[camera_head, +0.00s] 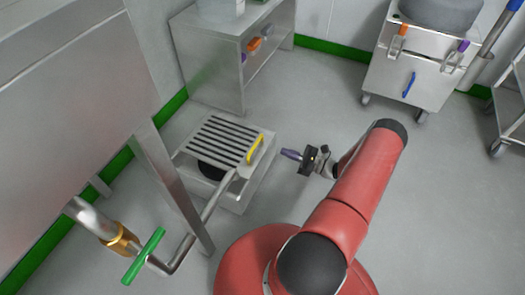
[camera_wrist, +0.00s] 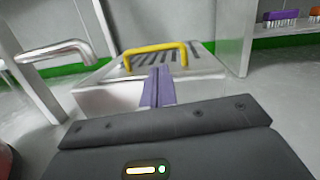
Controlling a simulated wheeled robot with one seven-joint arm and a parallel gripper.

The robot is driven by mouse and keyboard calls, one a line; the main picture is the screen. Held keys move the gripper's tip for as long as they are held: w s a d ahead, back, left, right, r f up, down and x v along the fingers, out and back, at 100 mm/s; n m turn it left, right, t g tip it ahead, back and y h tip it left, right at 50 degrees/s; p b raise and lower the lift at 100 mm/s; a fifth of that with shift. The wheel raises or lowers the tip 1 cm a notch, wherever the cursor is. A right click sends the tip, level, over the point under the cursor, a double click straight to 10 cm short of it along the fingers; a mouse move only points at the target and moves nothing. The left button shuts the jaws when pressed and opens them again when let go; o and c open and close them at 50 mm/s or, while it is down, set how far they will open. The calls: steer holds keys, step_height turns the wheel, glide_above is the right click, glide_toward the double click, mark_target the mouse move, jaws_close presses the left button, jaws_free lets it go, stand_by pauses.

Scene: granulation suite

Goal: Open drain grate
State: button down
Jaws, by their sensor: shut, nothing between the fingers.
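The drain grate (camera_head: 222,139) is a slotted metal cover lying flat on a low steel box (camera_head: 239,197) on the floor. A yellow handle (camera_head: 255,148) stands along its right edge. In the wrist view the yellow handle (camera_wrist: 155,52) arches up ahead, with the grate's slots (camera_wrist: 150,58) behind it. My gripper (camera_head: 283,152) has purple fingers and is to the right of the handle, apart from it. In the wrist view my gripper (camera_wrist: 159,78) is shut and empty, pointing toward the handle, with its fingertips just below the bar in the picture.
A steel pipe with a green valve lever (camera_head: 143,256) runs to the box from the left, beside a table leg (camera_head: 172,180). A steel cabinet (camera_head: 212,72) with brushes stands behind. A wheeled cart (camera_head: 414,75) is at upper right. The floor right of the box is clear.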

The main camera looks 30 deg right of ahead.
mark_target(267, 150)
steer(key=w+a, duration=0.2)
steer(key=w+a+m+t, duration=0.1)
steer(key=w, duration=0.1)
steer(key=w+a+t+h, duration=0.1)
steer(key=w+a, duration=0.1)
steer(key=w, duration=0.1)
steer(key=shift+a+f+m, duration=0.3)
steer(key=shift+m, duration=0.1)
